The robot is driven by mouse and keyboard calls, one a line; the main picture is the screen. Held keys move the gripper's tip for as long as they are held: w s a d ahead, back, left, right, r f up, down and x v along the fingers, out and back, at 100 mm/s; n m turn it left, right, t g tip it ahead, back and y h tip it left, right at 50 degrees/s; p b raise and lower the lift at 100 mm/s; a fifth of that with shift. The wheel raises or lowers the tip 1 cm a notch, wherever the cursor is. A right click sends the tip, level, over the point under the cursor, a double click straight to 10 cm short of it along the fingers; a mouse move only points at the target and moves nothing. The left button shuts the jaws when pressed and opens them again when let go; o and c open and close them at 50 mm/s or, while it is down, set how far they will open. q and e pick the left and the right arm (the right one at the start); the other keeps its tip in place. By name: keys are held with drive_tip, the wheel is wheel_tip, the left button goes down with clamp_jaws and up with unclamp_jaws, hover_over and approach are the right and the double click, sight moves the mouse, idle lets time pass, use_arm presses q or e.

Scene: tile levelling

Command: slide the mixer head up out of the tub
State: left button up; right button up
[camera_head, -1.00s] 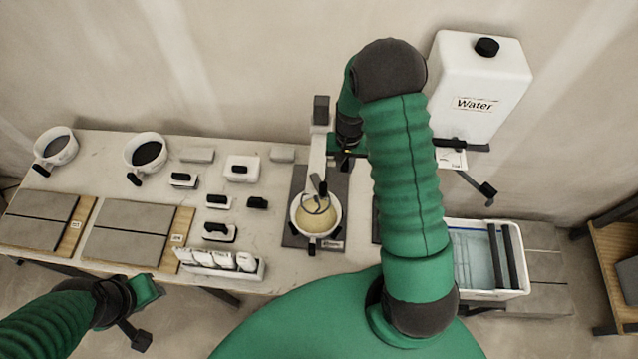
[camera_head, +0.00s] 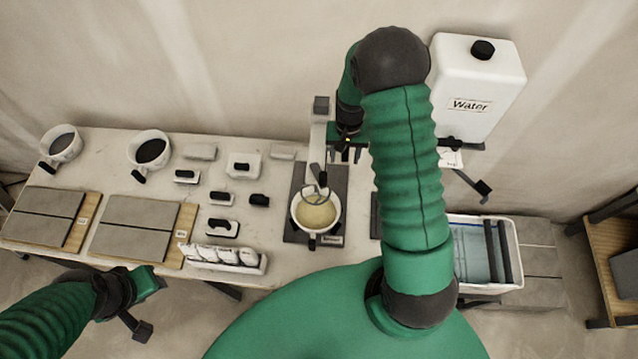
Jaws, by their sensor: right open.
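The mixer stand (camera_head: 318,135) rises behind the tub (camera_head: 297,222), a white round bowl with pale yellow mix. The wire whisk of the mixer head (camera_head: 316,194) shows over the back part of the tub; I cannot tell whether its lower end still touches the mix. My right gripper (camera_head: 345,156) is open, with its dark fingers pointing down just right of the stand and above the whisk. I see no grip on the mixer head, and contact with it is unclear. My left gripper (camera_head: 150,305) is low at the left, off the table's front edge; its jaws are unclear.
A white water tank (camera_head: 478,85) stands at the back right, above a bin (camera_head: 513,255) of bluish water. Two more tubs (camera_head: 60,145), tile boards (camera_head: 140,225), several small tools and a white rack (camera_head: 222,260) fill the left table. My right arm hides the table right of the mixer.

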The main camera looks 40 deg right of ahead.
wheel_tip(320, 180, up, 7)
drive_tip(key=p, duration=0.5)
drive_tip(key=shift+r, duration=0.1)
